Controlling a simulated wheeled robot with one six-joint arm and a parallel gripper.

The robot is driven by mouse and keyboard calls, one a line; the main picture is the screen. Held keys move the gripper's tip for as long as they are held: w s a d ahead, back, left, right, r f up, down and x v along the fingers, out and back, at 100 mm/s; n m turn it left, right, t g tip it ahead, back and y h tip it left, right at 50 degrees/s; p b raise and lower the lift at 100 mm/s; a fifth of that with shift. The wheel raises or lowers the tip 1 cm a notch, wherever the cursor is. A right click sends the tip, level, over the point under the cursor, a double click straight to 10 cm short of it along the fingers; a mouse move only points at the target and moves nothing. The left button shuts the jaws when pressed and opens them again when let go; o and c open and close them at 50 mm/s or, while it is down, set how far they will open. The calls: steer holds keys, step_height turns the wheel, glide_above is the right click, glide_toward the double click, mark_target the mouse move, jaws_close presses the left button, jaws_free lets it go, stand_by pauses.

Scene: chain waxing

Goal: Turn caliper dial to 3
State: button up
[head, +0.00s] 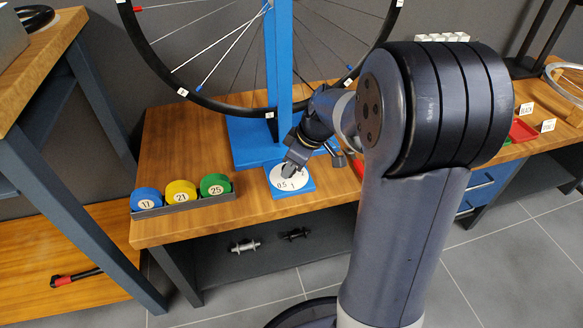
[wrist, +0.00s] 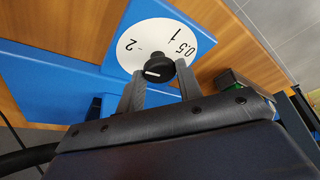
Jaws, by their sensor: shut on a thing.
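The caliper dial is a white disc (head: 277,180) on a blue base plate (head: 306,187) at the front of the wooden bench; it also shows in the wrist view (wrist: 148,35). In the wrist view it carries the marks 0.5, 1 and 2, and a black knob (wrist: 159,66) with a short white pointer line at its centre. The line lies on the knob's lower left side; no 3 is visible. My gripper (head: 292,169) is shut on the knob, one finger on each side, as the wrist view (wrist: 160,72) shows. My gripper hides part of the dial.
A blue stand (head: 280,60) holding a spoked wheel (head: 213,101) rises just behind the dial. A rack (head: 184,205) with blue 17, yellow 21 and green 25 rolls stands to the left. A red tray (head: 522,131) lies at right. Bare bench (head: 240,215) lies in front.

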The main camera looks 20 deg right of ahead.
steer(key=n+g, duration=0.1)
steer(key=n, duration=0.3)
steer(key=shift+w+d+n+g+y, duration=0.15)
steer(key=shift+n+g+y, duration=0.15)
steer(key=shift+g, duration=0.1)
steer(key=n+g+p, duration=0.1)
steer(key=n, duration=0.2)
steer(key=shift+w+n, duration=0.15)
steer(key=shift+n, duration=0.25)
steer(key=n+g+p, duration=0.2)
steer(key=n, duration=0.2)
steer(key=shift+w+r+p, duration=0.1)
steer(key=shift+w+p, duration=0.05)
steer(key=shift+p, duration=0.15)
steer(key=shift+w+n+g+h+p, duration=0.1)
steer(key=shift+n+g+h+p, duration=0.35)
steer(key=shift+n, duration=0.65)
steer(key=shift+n+g+h+p, duration=0.15)
steer(key=shift+n+p, duration=0.5)
steer(key=shift+n, duration=0.45)
steer(key=o, duration=1)
steer(key=shift+c, duration=0.2)
